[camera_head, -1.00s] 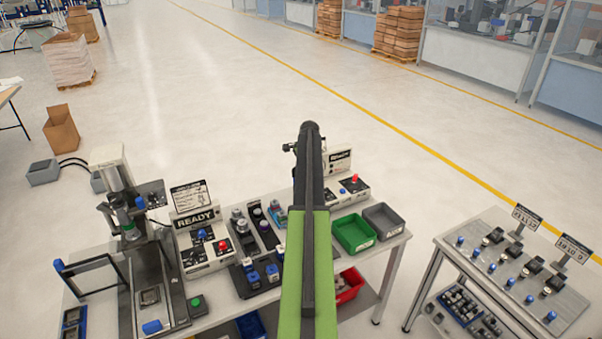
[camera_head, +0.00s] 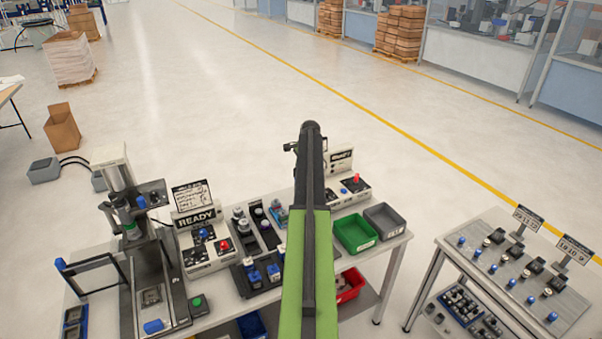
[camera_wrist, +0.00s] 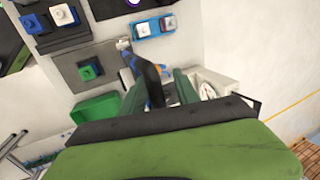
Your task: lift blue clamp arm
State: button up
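A narrow blue part (camera_wrist: 128,60), likely the blue clamp arm, shows in the wrist view beside a dark bar and a small silver piece. It is just beyond my gripper (camera_wrist: 160,76). The two dark green fingers stand apart, with blue and orange details visible between them. I see no clear grip on anything, and the contact is too small to tell. In the head view, my green and black arm reaches over the workbench (camera_head: 225,303) and hides the clamp area and the fingertips.
A green bin (camera_head: 355,232) and a grey bin (camera_head: 384,220) stand right of my arm. A READY sign (camera_head: 197,219) and a press (camera_head: 130,215) stand to the left. A blue fixture (camera_wrist: 153,27) is close beyond my fingers. A second table (camera_head: 500,255) is at right.

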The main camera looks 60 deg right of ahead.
jog(key=p+v, duration=0.6)
jog(key=v, duration=0.1)
jog(key=shift+a, duration=0.1)
jog(key=w+a+f+n+y+b, duration=0.1)
jog(key=w+a+f+n+b, duration=0.3)
jog(key=a, duration=0.8)
jog(key=w+a+f+n+g+b, duration=0.1)
jog(key=w+a+f+n+b, duration=0.35)
jog(key=a, duration=0.85)
jog(key=w+a+f+n+y+b, duration=0.15)
jog(key=w+a+f+b, duration=0.35)
jog(key=a, duration=0.7)
jog(key=s+a+f+n+b, duration=0.2)
jog(key=a+f+n+b, duration=0.1)
jog(key=a, duration=1)
jog(key=s+a+f+n+g+b, duration=0.1)
jog(key=s+a+f+n+b, duration=0.2)
jog(key=a, duration=1)
jog(key=s+a+f+n+g+b, duration=0.1)
jog(key=s+a+f+n+b, duration=0.2)
jog(key=a, duration=1.1)
notch_tip(320, 180, down, 3)
jog(key=n+b, duration=0.2)
jog(key=n, duration=0.3)
jog(key=shift+f+h, duration=0.25)
jog(key=shift+h, duration=0.1)
jog(key=shift+s, duration=0.1)
